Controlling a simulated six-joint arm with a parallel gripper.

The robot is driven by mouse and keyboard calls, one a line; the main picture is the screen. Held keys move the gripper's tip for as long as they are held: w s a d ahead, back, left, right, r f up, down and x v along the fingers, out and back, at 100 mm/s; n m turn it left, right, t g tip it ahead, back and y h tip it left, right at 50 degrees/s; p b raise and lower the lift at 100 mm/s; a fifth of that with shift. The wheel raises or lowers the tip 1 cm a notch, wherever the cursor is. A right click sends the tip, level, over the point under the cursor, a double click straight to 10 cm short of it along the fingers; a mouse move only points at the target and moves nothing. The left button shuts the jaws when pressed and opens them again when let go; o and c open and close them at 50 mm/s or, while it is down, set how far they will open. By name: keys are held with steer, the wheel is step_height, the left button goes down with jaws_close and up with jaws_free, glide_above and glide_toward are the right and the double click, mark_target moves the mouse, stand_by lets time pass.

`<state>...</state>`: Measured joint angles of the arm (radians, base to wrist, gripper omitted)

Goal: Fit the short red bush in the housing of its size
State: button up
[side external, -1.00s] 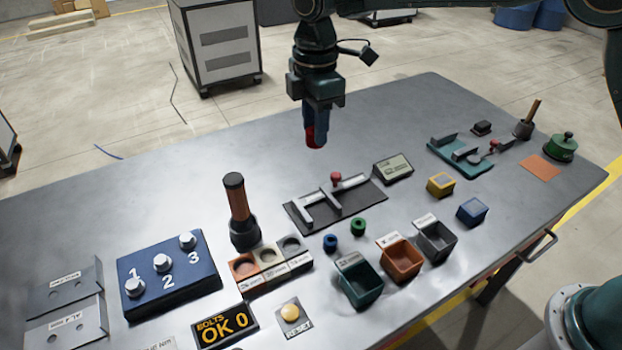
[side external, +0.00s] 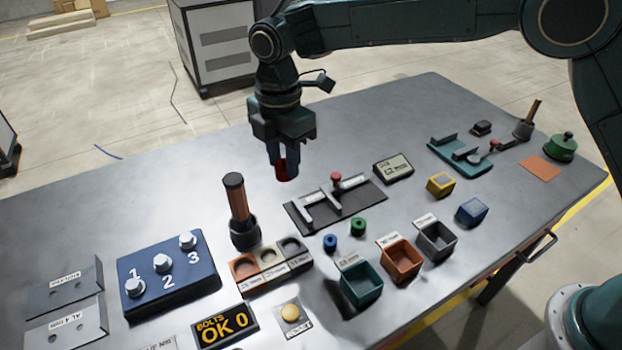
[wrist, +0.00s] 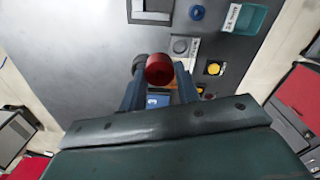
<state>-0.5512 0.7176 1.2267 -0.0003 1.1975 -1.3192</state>
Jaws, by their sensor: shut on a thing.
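My gripper (side external: 284,160) is shut on the short red bush (side external: 287,170) and holds it in the air above the table, behind the dark handled tool. In the wrist view the bush (wrist: 159,68) shows between the two fingers, its round end facing the camera. A row of three housings stands nearer the front: an orange-brown one (side external: 244,277), a beige one (side external: 269,266) and a grey one (side external: 293,256), each with a round recess. Their size labels are too small to read surely. A blue bush (side external: 330,242) and a green bush (side external: 358,227) stand on the table.
The handled tool (side external: 236,196) stands upright just behind the housings. A dark plate with a clamp fixture (side external: 307,215) lies to their right. Teal (side external: 360,298), orange (side external: 402,276) and grey (side external: 437,252) bins stand at the front. A blue numbered block (side external: 190,283) is at left.

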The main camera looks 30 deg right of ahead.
steer(key=s+a+f+n, duration=0.5)
steer(key=a+f+n, duration=0.2)
steer(key=a, duration=0.5)
steer(key=shift+f+n, duration=0.4)
steer(key=shift+f, duration=0.05)
steer(key=shift+f, duration=0.15)
steer(key=shift+f, duration=2.5)
steer(key=shift+f, duration=0.85)
steer(key=o, duration=1.1)
steer(key=shift+r, duration=0.15)
step_height(320, 180, up, 14)
steer(key=shift+f, duration=0.2)
